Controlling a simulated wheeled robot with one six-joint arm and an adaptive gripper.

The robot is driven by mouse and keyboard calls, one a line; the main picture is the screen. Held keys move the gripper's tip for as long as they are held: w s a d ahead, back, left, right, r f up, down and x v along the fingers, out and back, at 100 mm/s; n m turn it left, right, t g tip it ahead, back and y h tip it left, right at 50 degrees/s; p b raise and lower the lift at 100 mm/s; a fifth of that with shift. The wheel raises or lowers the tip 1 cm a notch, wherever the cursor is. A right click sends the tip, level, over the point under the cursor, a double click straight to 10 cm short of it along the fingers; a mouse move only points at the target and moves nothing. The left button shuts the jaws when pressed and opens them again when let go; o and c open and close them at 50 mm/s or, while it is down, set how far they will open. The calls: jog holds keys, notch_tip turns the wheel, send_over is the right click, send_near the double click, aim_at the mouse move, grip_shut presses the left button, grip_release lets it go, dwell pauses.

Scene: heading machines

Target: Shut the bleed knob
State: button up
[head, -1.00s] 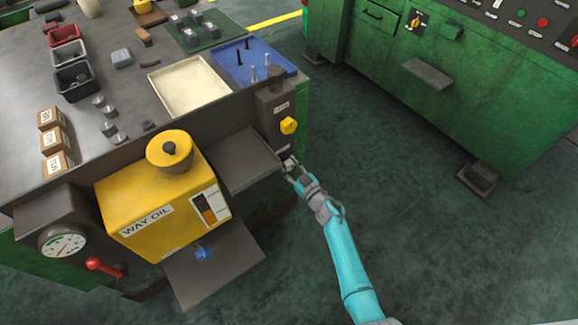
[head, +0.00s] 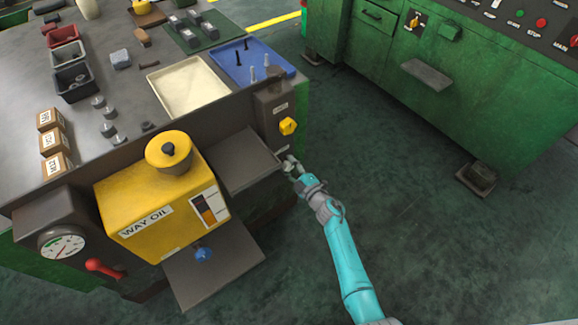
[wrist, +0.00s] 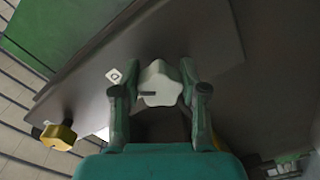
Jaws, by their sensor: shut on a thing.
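A pale, lobed knob (wrist: 160,83) sits on the dark panel between my gripper's two fingers in the wrist view. A dark line marks its lower left part. My gripper (wrist: 160,97) is shut on this knob, one finger on each side. In the head view, my gripper (head: 291,166) is at the lower end of the dark box (head: 272,108), below the yellow knob (head: 288,126). The fingers largely hide the pale knob there. A small white label with a round mark (wrist: 114,76) is left of the knob in the wrist view.
The yellow oil tank (head: 125,205) and a dark shelf (head: 240,160) are left of my gripper. The floor to the right is open, up to the green machine (head: 420,95).

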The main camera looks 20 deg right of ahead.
jog(key=n, duration=0.6)
jog(key=shift+r, duration=0.1)
jog(key=shift+n, duration=0.3)
dwell(0.3)
jog(key=o, duration=1.2)
jog(key=shift+c, duration=0.2)
jog(key=v, duration=1.2)
